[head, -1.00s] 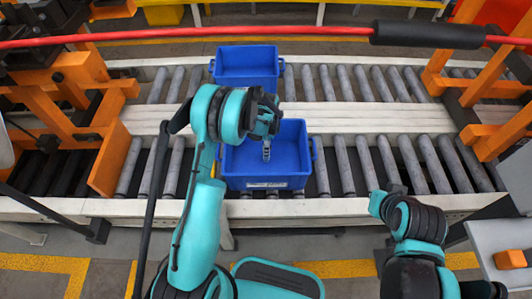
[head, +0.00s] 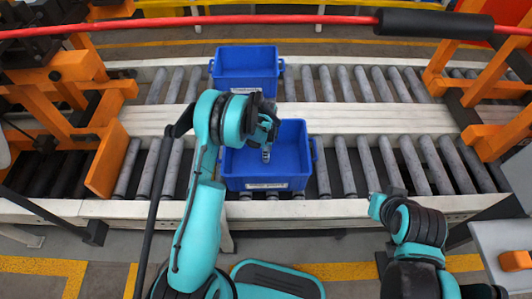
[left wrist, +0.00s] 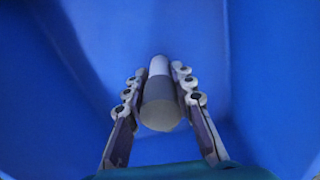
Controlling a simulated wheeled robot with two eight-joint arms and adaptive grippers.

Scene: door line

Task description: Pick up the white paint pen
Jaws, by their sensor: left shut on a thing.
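The white paint pen (left wrist: 159,68) shows in the left wrist view as a white rod with a grey, thicker near end. It is between the two fingers of my left gripper (left wrist: 160,88), which is shut on it. In the head view, my left gripper (head: 266,152) points down inside the near blue bin (head: 292,170). The pen is too small to make out clearly there, and I cannot tell whether it touches the bin floor. My right arm is at the lower right, but its gripper does not show.
Another blue bin (head: 246,72) stands behind on the far roller lane. Rollers (head: 345,166) run left and right of the near bin. Orange frames (head: 108,160) stand at both sides. A red cable (head: 200,21) crosses the top of the head view.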

